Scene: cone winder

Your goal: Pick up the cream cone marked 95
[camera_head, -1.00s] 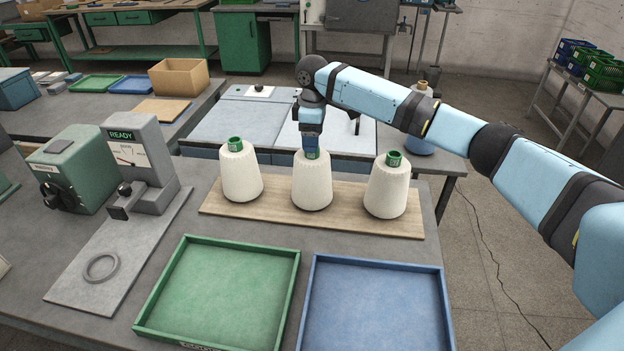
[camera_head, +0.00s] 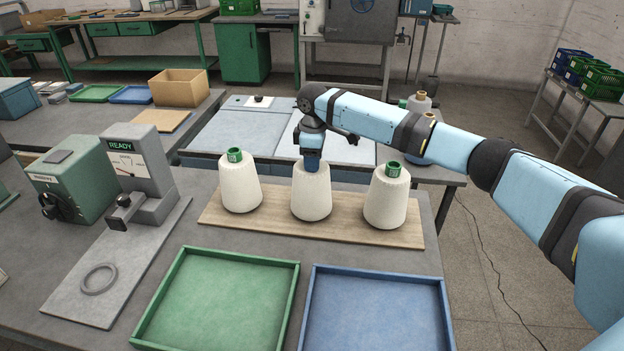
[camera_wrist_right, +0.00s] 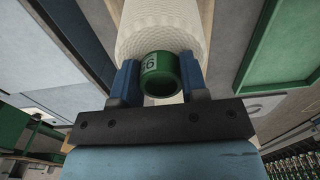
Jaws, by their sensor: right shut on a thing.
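Three cream cones stand upright in a row on a wooden board (camera_head: 272,226). My right gripper (camera_head: 312,168) points down at the top of the middle cone (camera_head: 312,198), which still rests on the board. In the right wrist view, its fingers (camera_wrist_right: 158,82) are shut on both sides of the cone's green tube (camera_wrist_right: 160,72). The left cone (camera_head: 240,187) and right cone (camera_head: 386,202) have green tube tops too. My left gripper is not in view.
An empty green tray (camera_head: 183,252) and an empty blue tray (camera_head: 375,272) lie in front of the board. A grey gauge stand reading READY (camera_head: 140,165) and a green box (camera_head: 75,180) stand at left. More cones (camera_head: 418,105) stand behind my right arm.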

